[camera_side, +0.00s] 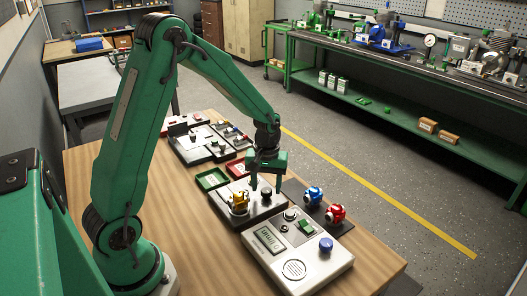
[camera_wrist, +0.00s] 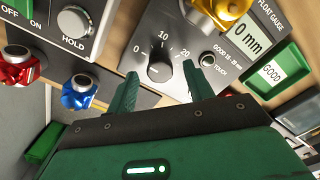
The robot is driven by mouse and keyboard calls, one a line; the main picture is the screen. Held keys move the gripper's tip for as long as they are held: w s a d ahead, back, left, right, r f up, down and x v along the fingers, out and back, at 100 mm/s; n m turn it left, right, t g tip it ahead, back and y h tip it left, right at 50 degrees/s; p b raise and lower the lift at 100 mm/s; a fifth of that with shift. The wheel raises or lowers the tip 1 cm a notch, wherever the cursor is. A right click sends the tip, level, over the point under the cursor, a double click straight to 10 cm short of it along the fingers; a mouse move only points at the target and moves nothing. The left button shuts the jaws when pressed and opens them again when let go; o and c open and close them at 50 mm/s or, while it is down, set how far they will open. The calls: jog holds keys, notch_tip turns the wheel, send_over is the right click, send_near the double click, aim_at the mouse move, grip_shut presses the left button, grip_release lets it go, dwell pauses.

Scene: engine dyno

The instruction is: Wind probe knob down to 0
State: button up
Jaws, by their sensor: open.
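The probe knob (camera_wrist: 160,71) is a round dark knob on the grey float gauge box (camera_wrist: 138,42), with a scale marked 0, 10 and 20 around it. I cannot clearly tell where its pointer stands. The gauge display (camera_wrist: 247,39) reads 0 mm. My gripper (camera_wrist: 160,76) is open, with its two green fingers on either side of the knob in the wrist view; contact cannot be told. In the side view my gripper (camera_side: 265,188) points down over the float gauge box (camera_side: 258,215). A yellow carburettor (camera_side: 239,203) sits on that box.
A blue part (camera_side: 313,196) and a red part (camera_side: 335,213) stand on a dark mat at right. A grey box with a HOLD knob (camera_wrist: 74,20) is in front. A green GOOD tray (camera_wrist: 272,72) lies beside the gauge. Other instrument boxes (camera_side: 200,142) stand behind.

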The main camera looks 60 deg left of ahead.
aim_at(266, 191)
notch_tip(266, 191, up, 7)
jog(key=shift+f, duration=0.15)
jog(key=shift+r, duration=0.2)
dwell(0.4)
jog(key=shift+s+d+r, duration=0.1)
jog(key=shift+r, duration=0.1)
jog(key=s+d+r+m+t, duration=0.2)
jog(key=s+d+r+m, duration=0.2)
jog(key=s+r, duration=0.2)
jog(key=s+d+r+m+t, duration=0.3)
jog(key=s+d+r+m, duration=0.1)
jog(key=s, duration=0.7)
notch_tip(266, 191, up, 3)
jog(key=shift+s+d+f+m+t, duration=0.15)
jog(key=shift+s+m+t, duration=0.15)
jog(key=shift+m, duration=0.3)
